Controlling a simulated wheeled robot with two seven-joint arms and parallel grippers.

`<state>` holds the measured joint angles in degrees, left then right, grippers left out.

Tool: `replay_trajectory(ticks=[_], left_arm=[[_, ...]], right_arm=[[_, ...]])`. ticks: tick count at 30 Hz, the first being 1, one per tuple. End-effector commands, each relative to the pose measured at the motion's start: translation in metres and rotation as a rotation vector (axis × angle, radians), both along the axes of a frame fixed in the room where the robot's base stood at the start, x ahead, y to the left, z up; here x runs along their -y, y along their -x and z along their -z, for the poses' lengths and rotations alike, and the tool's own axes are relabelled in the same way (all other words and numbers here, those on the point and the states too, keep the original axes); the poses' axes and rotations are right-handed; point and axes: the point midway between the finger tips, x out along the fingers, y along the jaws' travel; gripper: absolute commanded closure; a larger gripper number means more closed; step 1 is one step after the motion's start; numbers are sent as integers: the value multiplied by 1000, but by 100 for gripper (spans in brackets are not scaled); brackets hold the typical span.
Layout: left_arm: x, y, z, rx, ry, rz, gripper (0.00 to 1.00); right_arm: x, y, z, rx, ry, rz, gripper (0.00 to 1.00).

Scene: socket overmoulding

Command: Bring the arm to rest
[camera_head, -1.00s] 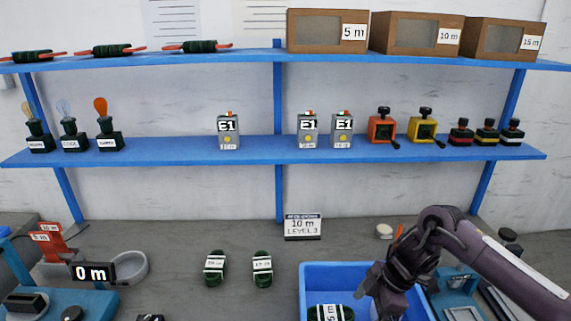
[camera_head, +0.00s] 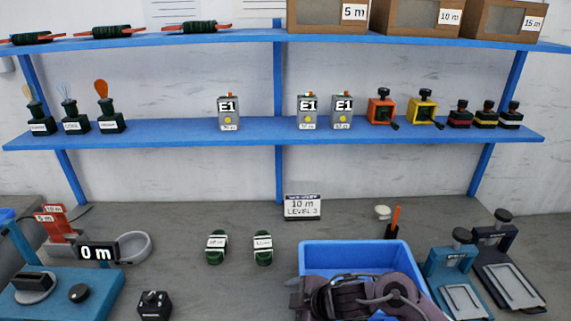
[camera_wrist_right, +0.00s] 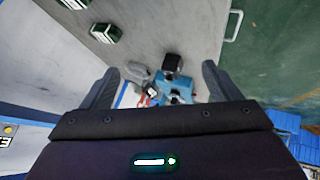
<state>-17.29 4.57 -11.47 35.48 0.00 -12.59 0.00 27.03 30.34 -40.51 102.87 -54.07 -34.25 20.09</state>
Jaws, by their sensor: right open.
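My right arm (camera_head: 370,299) is folded low at the bottom of the head view, in front of the blue bin. Its gripper cannot be made out there. In the right wrist view my right gripper (camera_wrist_right: 160,68) shows two dark fingers spread wide with nothing between them. Beyond the fingers, some way off, is the blue meter device (camera_wrist_right: 178,88). My left gripper is in neither view.
The blue bin (camera_head: 352,249) stands mid-table, its contents hidden by my arm. Two green coils (camera_head: 216,247) (camera_head: 262,247) lie left of it. Blue (camera_head: 453,275) and dark (camera_head: 506,268) presses stand right. The meter device (camera_head: 62,291) is at left. Blue shelves (camera_head: 262,133) span the back.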

Motion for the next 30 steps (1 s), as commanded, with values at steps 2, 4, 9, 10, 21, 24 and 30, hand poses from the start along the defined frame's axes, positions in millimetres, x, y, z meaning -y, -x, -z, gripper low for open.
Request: replay_trajectory(ticks=[2,4,9,10,21,24,30], left_arm=[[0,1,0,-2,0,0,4],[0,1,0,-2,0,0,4],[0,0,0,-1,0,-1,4],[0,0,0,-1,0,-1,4],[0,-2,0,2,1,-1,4],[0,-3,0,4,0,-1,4],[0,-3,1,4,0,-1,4]], right_arm=[[-14,12,-9,22,-64,109,17],[-11,17,-18,29,-100,233,17],[35,39,-27,-52,-135,588,17],[46,44,-26,-75,-133,647,17],[141,122,-9,-351,-65,1096,17],[158,143,-5,-419,-46,1177,17],[185,182,5,-542,-9,1307,17]])
